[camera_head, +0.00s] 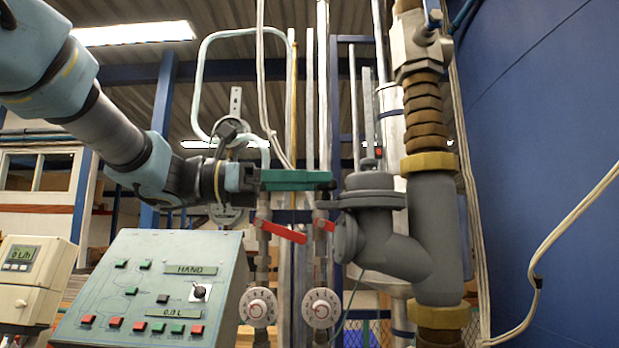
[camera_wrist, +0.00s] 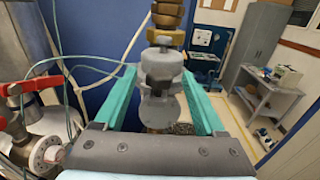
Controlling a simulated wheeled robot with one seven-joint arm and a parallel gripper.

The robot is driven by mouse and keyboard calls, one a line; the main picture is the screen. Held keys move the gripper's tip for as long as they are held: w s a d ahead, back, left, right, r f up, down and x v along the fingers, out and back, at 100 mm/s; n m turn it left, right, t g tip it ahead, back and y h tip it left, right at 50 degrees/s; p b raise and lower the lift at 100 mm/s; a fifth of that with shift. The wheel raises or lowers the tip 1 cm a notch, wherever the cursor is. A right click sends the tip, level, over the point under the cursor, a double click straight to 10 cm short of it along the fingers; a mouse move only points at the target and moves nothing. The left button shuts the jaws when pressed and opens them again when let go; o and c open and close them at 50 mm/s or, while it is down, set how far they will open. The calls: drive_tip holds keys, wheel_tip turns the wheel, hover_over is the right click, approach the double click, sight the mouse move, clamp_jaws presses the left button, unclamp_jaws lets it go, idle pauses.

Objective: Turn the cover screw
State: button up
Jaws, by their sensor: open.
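A grey pipe fitting (camera_head: 395,250) has a round, flat-topped cover (camera_head: 368,182) with a small screw head (camera_head: 371,163) on top. My gripper (camera_head: 328,177), with green fingers, reaches in level from the left, its tips close to the cover's left side. In the wrist view, my gripper (camera_wrist: 158,76) is open, one finger on each side of the grey cover (camera_wrist: 161,62), with visible gaps. I cannot tell whether anything touches.
Red-handled valves (camera_head: 280,231) and white dials (camera_head: 258,307) sit below my gripper. A control panel (camera_head: 150,290) stands at lower left. A brown and brass pipe (camera_head: 425,110) rises right of the cover. A bench (camera_wrist: 268,95) stands farther off.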

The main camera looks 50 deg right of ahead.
clamp_jaws()
idle(0.5)
drive_tip(key=shift+f+b, duration=0.15)
drive_tip(key=shift+b, duration=0.45)
